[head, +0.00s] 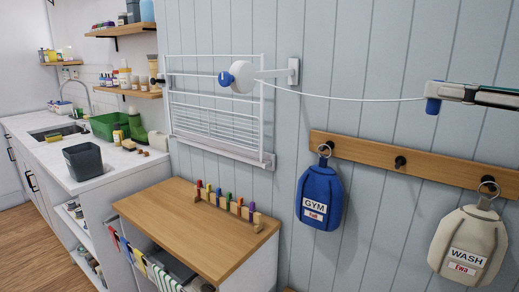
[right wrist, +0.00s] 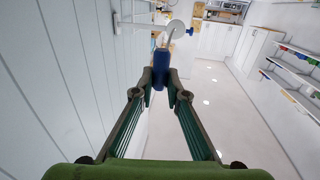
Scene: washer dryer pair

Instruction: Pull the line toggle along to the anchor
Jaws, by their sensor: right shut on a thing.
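The line toggle is a small blue piece (head: 432,105) at the end of a thin white line (head: 350,99). The line runs from a white wall reel (head: 243,77) with a blue knob and sags slightly. My right gripper (head: 440,91) comes in from the right edge, shut on the toggle, in front of the wall and above the hook rail. In the right wrist view the toggle (right wrist: 160,63) sits between the two fingertips (right wrist: 160,80), with the reel (right wrist: 176,27) beyond. No anchor can be made out. My left gripper is not in view.
A wooden rail (head: 380,157) below holds a blue GYM bag (head: 319,197) and a beige WASH bag (head: 468,243). The wall around the line is clear.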

